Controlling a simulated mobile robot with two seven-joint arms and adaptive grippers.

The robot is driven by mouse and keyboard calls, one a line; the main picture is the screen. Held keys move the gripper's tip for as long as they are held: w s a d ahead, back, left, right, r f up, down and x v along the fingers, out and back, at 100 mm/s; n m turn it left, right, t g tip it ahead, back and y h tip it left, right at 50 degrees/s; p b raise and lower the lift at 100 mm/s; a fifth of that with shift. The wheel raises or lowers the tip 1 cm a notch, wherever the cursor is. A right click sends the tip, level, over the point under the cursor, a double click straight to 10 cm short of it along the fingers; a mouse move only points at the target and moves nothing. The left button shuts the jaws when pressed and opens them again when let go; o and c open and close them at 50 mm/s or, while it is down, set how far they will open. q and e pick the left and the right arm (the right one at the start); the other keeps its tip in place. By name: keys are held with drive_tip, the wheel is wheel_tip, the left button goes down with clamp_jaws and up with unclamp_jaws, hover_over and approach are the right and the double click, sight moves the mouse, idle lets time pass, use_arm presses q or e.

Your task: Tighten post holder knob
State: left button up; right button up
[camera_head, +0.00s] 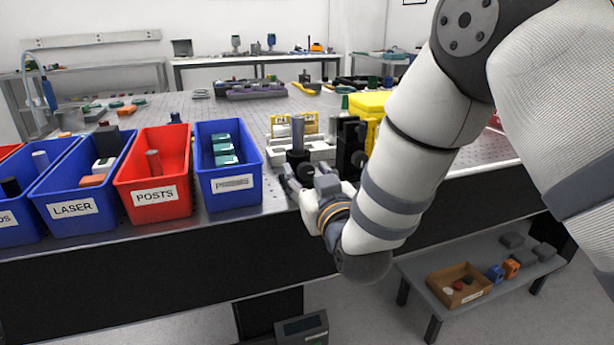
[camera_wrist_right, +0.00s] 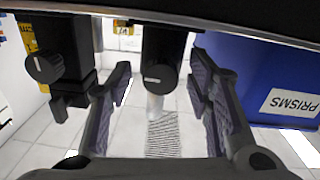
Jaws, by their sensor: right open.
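A black post holder (camera_head: 298,156) with a silver post (camera_head: 298,130) stands near the bench's front edge in the head view. Its round black knob (camera_wrist_right: 158,77) with a white mark faces the right wrist camera. My right gripper (camera_head: 304,174) is open in front of this holder. In the right wrist view, the fingers of my right gripper (camera_wrist_right: 161,85) stand on either side of the knob, with gaps visible on both sides. A second black holder with a similar marked knob (camera_wrist_right: 45,68) is left in the wrist view. My left gripper is not in view.
A blue PRISMS bin (camera_head: 231,186) stands close to the left of the gripper, with a red POSTS bin (camera_head: 155,200) and blue LASER bin (camera_head: 72,208) farther left. A tall black mount (camera_head: 350,148) and yellow box (camera_head: 370,104) stand to the right.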

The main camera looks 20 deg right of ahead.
drive_tip(key=shift+w, duration=0.1)
clamp_jaws()
